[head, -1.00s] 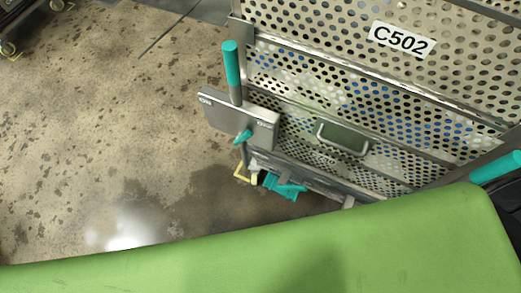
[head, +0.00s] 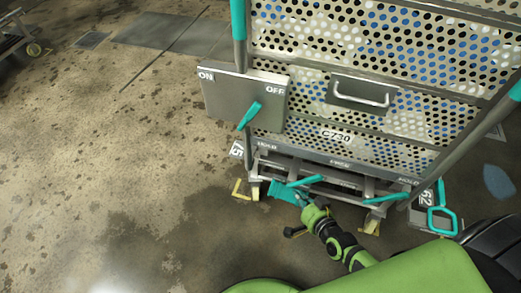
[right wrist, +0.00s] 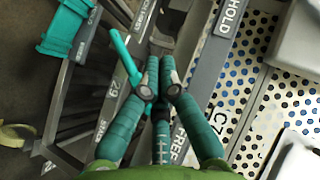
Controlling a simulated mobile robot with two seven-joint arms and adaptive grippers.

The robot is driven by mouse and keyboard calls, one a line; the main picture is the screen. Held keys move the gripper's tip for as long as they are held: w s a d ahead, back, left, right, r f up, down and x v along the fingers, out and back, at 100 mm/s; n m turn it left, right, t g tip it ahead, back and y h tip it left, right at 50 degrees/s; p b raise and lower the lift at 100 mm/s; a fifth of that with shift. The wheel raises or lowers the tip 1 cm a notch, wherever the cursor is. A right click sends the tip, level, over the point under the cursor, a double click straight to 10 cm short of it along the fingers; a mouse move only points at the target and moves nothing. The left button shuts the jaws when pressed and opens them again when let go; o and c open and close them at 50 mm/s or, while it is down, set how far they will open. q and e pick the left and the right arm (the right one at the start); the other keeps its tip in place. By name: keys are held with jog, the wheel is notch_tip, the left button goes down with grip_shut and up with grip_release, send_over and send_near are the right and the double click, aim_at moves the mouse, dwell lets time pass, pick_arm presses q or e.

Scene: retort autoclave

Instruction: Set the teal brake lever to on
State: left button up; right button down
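A grey plate (head: 225,100) marked ON at left and OFF at right hangs on the cart's near left corner. A teal lever (head: 250,115) on it is tilted, its upper end toward the OFF side. My right gripper (head: 303,199) is low at the cart's base, well below that plate, beside a wide teal pedal (head: 284,190). In the right wrist view its fingers (right wrist: 160,62) are close together, with nothing visible held. A thin teal lever (right wrist: 125,60) passes beside the left finger; I cannot tell whether they touch. My left gripper is out of view.
The perforated cart (head: 390,45) fills the right side. More teal levers (head: 305,181) stick out along its base rail, which carries HOLD and FREE labels. A teal loop handle (head: 442,222) stands at right.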

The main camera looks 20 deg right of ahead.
aim_at(248, 117)
pick_arm(q)
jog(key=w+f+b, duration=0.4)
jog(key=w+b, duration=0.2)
jog(key=b, duration=0.8)
pick_arm(e)
jog(key=w+a+r+m+t+y, duration=0.1)
jog(key=w+r+m+t, duration=0.1)
jog(key=r+m+t, duration=0.35)
jog(key=w+a+r+m+t, duration=0.1)
jog(key=w+r+m+t, duration=0.15)
jog(key=r+m, duration=0.55)
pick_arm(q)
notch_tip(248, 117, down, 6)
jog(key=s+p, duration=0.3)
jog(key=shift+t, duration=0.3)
pick_arm(e)
jog(key=w+a+r+n, duration=0.1)
jog(key=w+a+r, duration=0.1)
jog(key=w, duration=0.3)
jog(key=w+a+r, duration=0.2)
jog(key=w+r, duration=0.3)
jog(key=shift+w+a+r+n, duration=0.15)
jog(key=shift+w+a+n, duration=0.05)
jog(key=shift+a+n, duration=0.15)
pick_arm(q)
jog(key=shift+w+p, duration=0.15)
jog(key=shift+p, duration=0.15)
pick_arm(e)
jog(key=shift+r, duration=0.1)
